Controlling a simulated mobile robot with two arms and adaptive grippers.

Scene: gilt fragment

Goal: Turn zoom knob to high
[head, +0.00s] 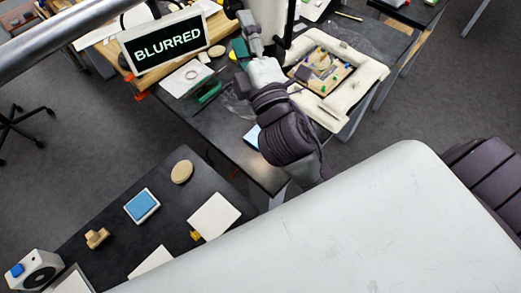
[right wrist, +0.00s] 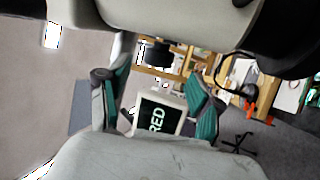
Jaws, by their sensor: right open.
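A monitor (head: 165,44) on the workbench reads "BLURRED" in pale letters on black. A pale upright body (head: 270,18), perhaps part of a microscope, stands at the top of the head view. I cannot make out the zoom knob or its setting. My right gripper (head: 247,45) is in front of that body, right of the monitor, and partly hidden by its own wrist. In the right wrist view my right gripper (right wrist: 158,103) is open, its green-padded fingers apart and nothing held between them. The monitor (right wrist: 156,114) shows beyond, between the fingers. My left gripper is not in view.
A cream padded frame (head: 372,78) surrounds a tray of small coloured bits right of my right arm. A green tool (head: 208,92) lies on the dark bench. A nearer dark table (head: 160,215) holds a blue pad (head: 142,206) and several small items.

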